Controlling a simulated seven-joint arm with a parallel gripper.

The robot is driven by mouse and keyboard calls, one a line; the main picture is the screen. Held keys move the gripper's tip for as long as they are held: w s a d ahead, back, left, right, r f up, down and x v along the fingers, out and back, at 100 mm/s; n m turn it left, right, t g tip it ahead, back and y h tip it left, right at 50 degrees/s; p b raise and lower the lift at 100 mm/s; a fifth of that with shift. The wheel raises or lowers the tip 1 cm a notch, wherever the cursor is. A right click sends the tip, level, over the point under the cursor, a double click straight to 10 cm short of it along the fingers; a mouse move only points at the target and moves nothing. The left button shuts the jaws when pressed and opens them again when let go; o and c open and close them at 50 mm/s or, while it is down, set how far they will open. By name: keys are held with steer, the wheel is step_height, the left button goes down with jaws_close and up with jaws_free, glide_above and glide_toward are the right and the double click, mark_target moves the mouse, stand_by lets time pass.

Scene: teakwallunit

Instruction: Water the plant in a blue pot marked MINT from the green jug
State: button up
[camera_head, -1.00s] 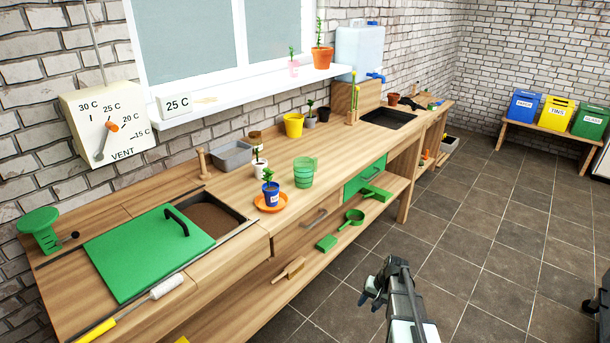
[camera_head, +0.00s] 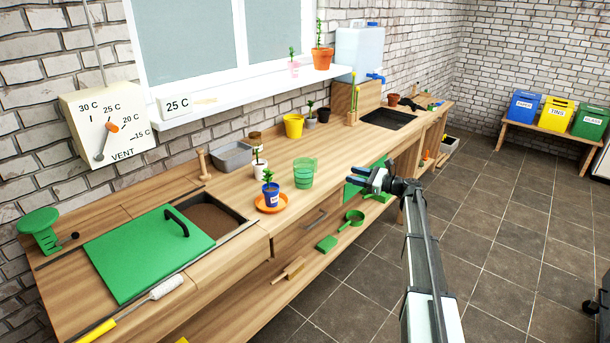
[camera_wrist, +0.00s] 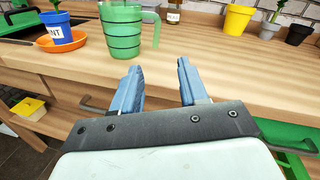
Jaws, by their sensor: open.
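The green jug (camera_head: 304,172) stands upright on the wooden bench, and in the wrist view the jug (camera_wrist: 122,32) shows dark bands and a handle on its right side. The blue pot (camera_head: 271,195) with a small plant stands on an orange saucer (camera_head: 272,208) just left of the jug; in the wrist view its label (camera_wrist: 56,31) shows only "NT". My gripper (camera_head: 365,179) is open and empty, in front of the bench edge and to the right of the jug. In the wrist view its two blue fingers (camera_wrist: 158,80) point at the bench, short of the jug.
A white pot (camera_head: 260,169) with a plant stands behind the blue pot. A yellow pot (camera_head: 293,125) and small dark pots are farther back. A grey tray (camera_head: 231,155) and a green lid (camera_head: 148,250) are to the left. Bench surface right of the jug is clear.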

steer(key=w+a+m, duration=0.1)
steer(key=a, duration=0.1)
steer(key=w+a+m, duration=0.1)
steer(key=w+a, duration=0.1)
steer(key=w+a+m, duration=0.1)
steer(key=a, duration=0.2)
steer(key=shift+w+m, duration=0.2)
steer(key=shift+m, duration=0.1)
steer(key=shift+x, duration=2.8)
steer(key=shift+s+a+r, duration=0.1)
steer(key=shift+s, duration=0.05)
jaws_close()
